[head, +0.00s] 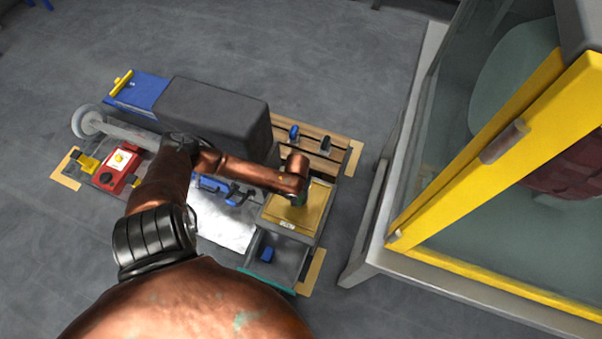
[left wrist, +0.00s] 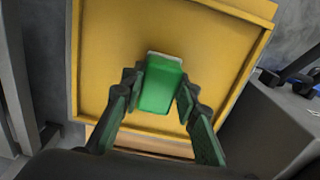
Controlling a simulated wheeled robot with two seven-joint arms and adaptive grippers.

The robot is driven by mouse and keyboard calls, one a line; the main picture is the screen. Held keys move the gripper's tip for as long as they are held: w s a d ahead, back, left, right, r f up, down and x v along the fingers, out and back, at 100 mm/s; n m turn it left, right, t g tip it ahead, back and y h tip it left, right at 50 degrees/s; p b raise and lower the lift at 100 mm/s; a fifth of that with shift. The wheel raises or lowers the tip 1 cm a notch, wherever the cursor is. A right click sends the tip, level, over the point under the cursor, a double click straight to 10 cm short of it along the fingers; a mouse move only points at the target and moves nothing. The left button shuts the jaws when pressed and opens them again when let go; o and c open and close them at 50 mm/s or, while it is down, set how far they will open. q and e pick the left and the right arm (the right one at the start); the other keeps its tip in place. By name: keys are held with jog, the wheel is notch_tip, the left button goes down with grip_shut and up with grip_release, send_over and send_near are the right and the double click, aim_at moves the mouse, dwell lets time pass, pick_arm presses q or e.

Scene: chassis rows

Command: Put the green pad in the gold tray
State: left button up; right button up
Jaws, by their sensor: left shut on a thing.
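The gold tray (left wrist: 111,54) fills most of the left wrist view, a square tray with a low raised rim. In the head view the gold tray (head: 312,213) sits at the right end of the workstation. The green pad (left wrist: 161,86) is between the fingers of my left gripper (left wrist: 158,94), which is shut on it. The pad is over the tray's floor; I cannot tell whether it touches it. In the head view my left gripper (head: 294,200) is over the tray and hides the pad. My right gripper is not in view.
An open drawer (head: 291,251) holding a blue item (head: 267,254) is in front of the tray. A dark grey box (head: 215,112) and a slotted wooden rack (head: 325,139) stand behind. A red button box (head: 117,172) is left. A yellow-framed glass enclosure (head: 520,135) stands right.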

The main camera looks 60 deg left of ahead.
pick_arm(q)
jog(key=shift+r, duration=0.1)
jog(key=o, duration=1.1)
jog(key=shift+f, duration=0.2)
